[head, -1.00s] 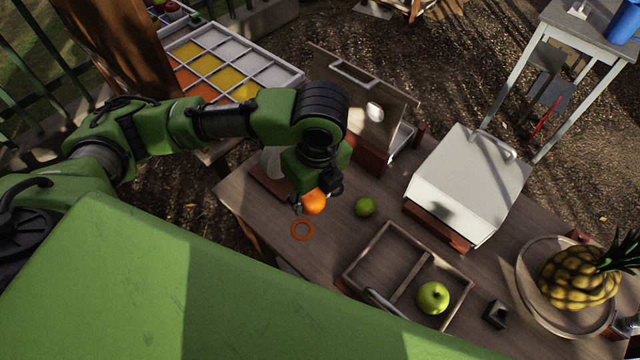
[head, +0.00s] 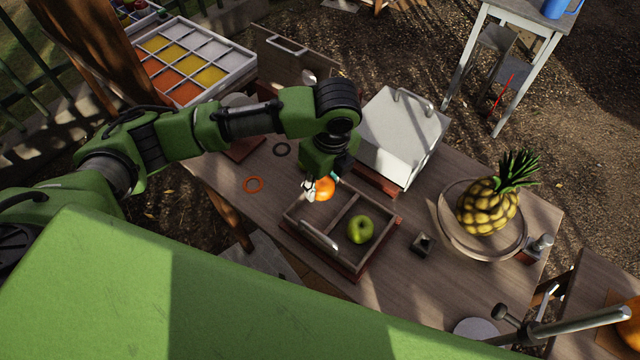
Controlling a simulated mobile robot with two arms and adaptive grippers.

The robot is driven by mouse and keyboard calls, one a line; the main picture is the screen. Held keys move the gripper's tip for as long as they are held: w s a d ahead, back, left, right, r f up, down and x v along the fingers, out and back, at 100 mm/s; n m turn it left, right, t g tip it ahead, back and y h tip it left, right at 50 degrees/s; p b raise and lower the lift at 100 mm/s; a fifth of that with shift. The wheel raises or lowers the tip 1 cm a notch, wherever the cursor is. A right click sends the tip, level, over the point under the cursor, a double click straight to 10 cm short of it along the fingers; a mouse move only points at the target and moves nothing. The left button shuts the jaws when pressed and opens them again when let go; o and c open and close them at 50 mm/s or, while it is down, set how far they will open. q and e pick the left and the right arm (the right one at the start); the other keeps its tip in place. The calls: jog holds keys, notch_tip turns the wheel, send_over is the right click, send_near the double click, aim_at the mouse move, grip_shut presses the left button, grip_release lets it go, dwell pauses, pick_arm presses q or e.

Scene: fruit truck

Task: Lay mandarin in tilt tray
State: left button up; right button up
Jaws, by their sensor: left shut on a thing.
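The orange mandarin (head: 325,188) is held in my left gripper (head: 316,188), which is shut on it and points down. They are at the far edge of a wooden two-compartment tray (head: 291,226), over its left compartment as seen in the head view. The exact height above the tray is hard to tell. The tray has a divider and a metal handle along its near left side. A green apple (head: 360,229) lies in the right compartment. The left compartment looks empty where it shows. My right gripper is not in view.
A white sloped box (head: 402,135) stands just behind the tray. A pineapple (head: 487,210) sits on a round plate (head: 451,222) to the right. A small dark block (head: 422,244) lies beside the tray.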

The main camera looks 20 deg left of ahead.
pick_arm(q)
jog(key=shift+w+a+f+b, duration=0.1)
jog(key=shift+a+f+b, duration=0.05)
jog(key=shift+f+b, duration=0.25)
jog(key=shift+w+a+f+b, duration=0.1)
jog(key=shift+a+f+b, duration=0.05)
jog(key=shift+f+b, duration=0.25)
notch_tip(320, 180, down, 2)
jog(key=b, duration=0.3)
jog(key=shift+s+d, duration=0.1)
jog(key=shift+d, duration=0.05)
jog(key=shift+f, duration=1.1)
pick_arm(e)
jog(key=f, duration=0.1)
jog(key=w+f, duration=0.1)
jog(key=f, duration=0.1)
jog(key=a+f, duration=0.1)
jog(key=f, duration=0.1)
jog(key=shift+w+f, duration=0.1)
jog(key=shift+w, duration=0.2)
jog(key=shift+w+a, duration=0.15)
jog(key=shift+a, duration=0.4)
pick_arm(q)
jog(key=shift+f, duration=0.35)
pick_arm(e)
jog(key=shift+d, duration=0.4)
